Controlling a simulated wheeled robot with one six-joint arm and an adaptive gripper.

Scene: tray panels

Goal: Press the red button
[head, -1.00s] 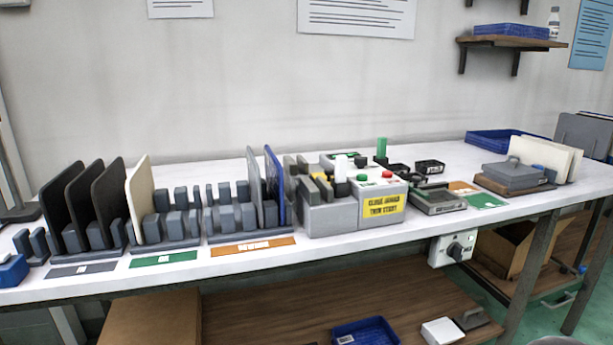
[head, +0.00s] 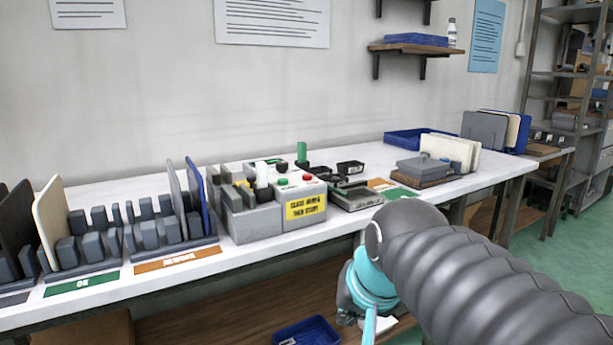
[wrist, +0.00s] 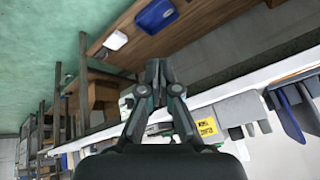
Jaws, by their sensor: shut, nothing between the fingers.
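The red button (head: 307,177) sits on top of a light grey control box (head: 291,229) on the bench, to the right of a green button (head: 283,181). The box front carries a yellow label (head: 306,206) with black text, which also shows upside down in the wrist view (wrist: 206,128). I cannot make out the red button in the wrist view. My gripper (wrist: 159,66) is shut and empty. In the head view my arm reaches in from the lower right, its end low in front of the bench edge, apart from the box and below the button.
A grey slotted fixture (head: 250,222) adjoins the box on the left, and a dark clamp-like device (head: 356,198) stands on its right. Upright panels in racks (head: 188,230) fill the bench's left. A blue tray (head: 307,332) lies on the lower shelf.

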